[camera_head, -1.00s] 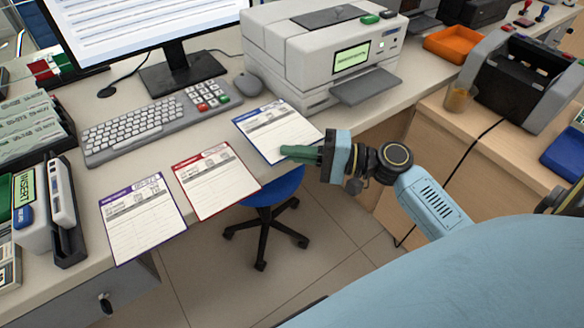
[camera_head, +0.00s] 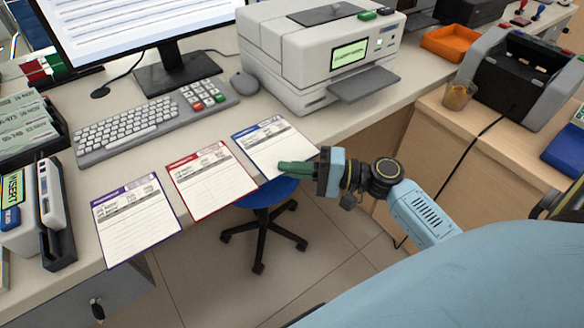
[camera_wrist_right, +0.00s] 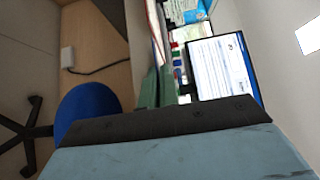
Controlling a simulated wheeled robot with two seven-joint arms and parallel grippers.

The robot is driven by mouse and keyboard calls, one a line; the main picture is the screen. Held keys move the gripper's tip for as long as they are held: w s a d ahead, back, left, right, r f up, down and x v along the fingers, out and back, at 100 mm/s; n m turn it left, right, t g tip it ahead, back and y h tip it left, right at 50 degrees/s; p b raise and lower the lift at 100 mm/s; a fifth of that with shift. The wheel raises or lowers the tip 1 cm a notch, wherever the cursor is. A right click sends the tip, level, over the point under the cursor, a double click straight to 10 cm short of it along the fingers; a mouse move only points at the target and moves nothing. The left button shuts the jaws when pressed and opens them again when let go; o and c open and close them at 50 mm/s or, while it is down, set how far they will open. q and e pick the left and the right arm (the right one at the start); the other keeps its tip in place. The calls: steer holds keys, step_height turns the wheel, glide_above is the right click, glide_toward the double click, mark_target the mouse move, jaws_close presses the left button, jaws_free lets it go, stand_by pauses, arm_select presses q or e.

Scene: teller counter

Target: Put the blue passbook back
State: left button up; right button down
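The blue passbook (camera_head: 272,146), a flat white form with a blue header and edge, is at the counter's front edge, beside a red-edged one. My right gripper (camera_head: 297,168) has its green fingers at the passbook's near right corner and appears shut on it. The passbook looks nearly flat; I cannot tell whether it touches the counter. In the right wrist view the green fingers (camera_wrist_right: 158,88) stand close together, seen edge-on, and the passbook is not clear there. My left gripper is not in view.
A red-edged form (camera_head: 211,182) and a purple-edged form (camera_head: 137,222) lie to the left along the counter edge. A keyboard (camera_head: 140,127), a mouse (camera_head: 245,83) and a printer (camera_head: 315,60) stand behind. A blue chair (camera_head: 266,194) is below the edge.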

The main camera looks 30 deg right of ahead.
steer(key=c, duration=1.6)
jaws_free()
steer(key=shift+c, duration=0.2)
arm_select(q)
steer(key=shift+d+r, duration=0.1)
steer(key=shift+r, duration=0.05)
arm_select(e)
steer(key=shift+r, duration=0.15)
